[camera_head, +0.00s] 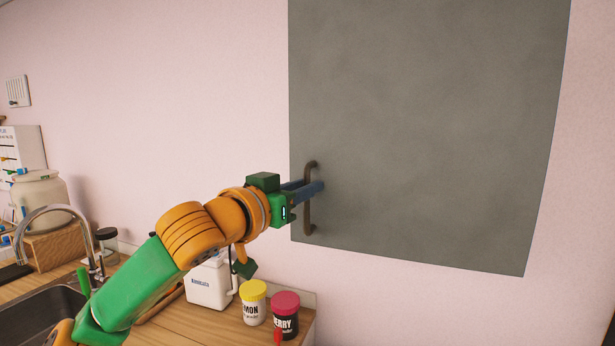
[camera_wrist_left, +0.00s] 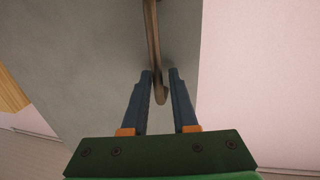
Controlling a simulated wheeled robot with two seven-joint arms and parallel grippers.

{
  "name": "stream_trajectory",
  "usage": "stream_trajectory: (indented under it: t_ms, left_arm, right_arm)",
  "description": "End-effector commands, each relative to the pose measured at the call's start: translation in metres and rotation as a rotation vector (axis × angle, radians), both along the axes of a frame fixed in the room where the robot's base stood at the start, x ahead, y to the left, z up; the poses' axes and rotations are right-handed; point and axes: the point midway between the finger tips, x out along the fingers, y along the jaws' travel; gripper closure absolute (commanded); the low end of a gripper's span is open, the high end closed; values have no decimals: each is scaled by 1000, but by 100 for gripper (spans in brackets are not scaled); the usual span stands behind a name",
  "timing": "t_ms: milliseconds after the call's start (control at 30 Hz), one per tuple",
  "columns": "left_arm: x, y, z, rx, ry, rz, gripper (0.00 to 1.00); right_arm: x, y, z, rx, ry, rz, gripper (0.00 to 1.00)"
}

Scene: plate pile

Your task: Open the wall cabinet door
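The wall cabinet door (camera_head: 430,120) is a flat grey panel on the pink wall, and it looks closed. Its dark brown bar handle (camera_head: 308,215) stands upright near the lower left edge. My left gripper (camera_head: 318,187) reaches the handle from the left, with its blue fingers across the bar. In the left wrist view the handle (camera_wrist_left: 153,40) runs between the tips of the open left gripper (camera_wrist_left: 161,73). The bar lies close to the left finger, and a small gap shows toward the right finger. I cannot tell whether the left finger touches it. My right gripper is out of view.
Below is a wooden counter (camera_head: 215,330) with a sink (camera_head: 40,318) and tap (camera_head: 65,212). A white container (camera_head: 208,288), a yellow-lidded jar (camera_head: 253,302) and a red-lidded jar (camera_head: 285,317) stand near the counter's right end. The wall area right of the counter is clear.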

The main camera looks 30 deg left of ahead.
Motion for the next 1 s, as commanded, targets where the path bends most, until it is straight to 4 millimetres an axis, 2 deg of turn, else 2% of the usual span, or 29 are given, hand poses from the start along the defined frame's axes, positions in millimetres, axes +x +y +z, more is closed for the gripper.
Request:
stream_trajectory:
  t_ms: [100,267,300,400,1000]
  left_arm:
    - [7,0,0,1,0,-1,73]
    - [8,0,-1,2,0,0,73]
    - [8,0,-1,2,0,0,76]
    - [7,0,-1,2,0,0,100]
    - [7,0,-1,3,1,0,100]
  right_arm:
    - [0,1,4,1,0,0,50]
    - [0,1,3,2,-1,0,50]
    - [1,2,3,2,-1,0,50]
    - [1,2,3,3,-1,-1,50]
    - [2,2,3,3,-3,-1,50]
